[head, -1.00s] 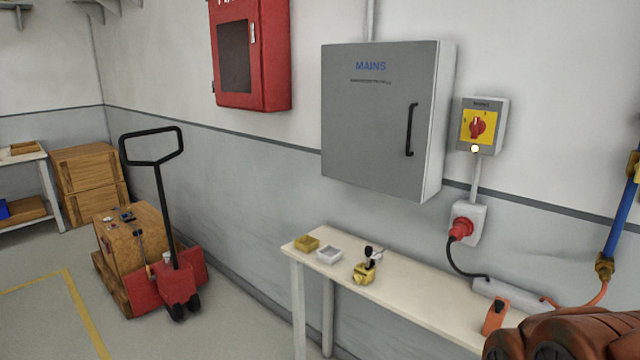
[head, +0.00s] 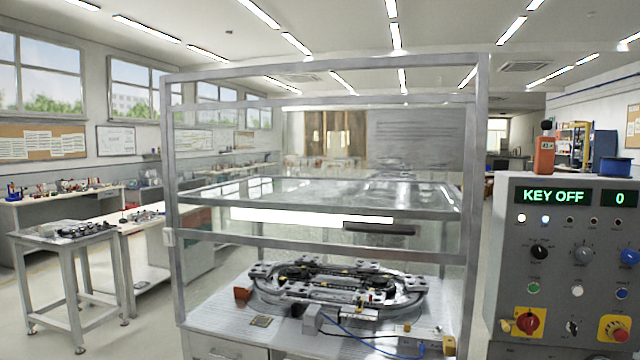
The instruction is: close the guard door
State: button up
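The guard enclosure, a metal frame (head: 477,170) with clear panes, stands in the middle of the head view. Its guard door looks like a clear front pane with a metal bottom rail (head: 320,247) and a black handle (head: 380,229) just above that rail. The rail sits about halfway up the front, with a gap below it, so the door looks raised; I cannot tell whether clear glazing fills the gap. The ring track (head: 335,287) lies on the bench top inside, seen below the rail. My gripper is not in view.
A grey control panel (head: 510,280) stands close at the right, its display (head: 554,197) reading KEY OFF and 0. An orange handset (head: 545,155) and blue spool (head: 615,167) sit on top.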

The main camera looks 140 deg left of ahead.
aim_at(459, 259)
jog(key=u, duration=5.5)
jog(key=i, duration=1.45)
jog(key=z, duration=0.55)
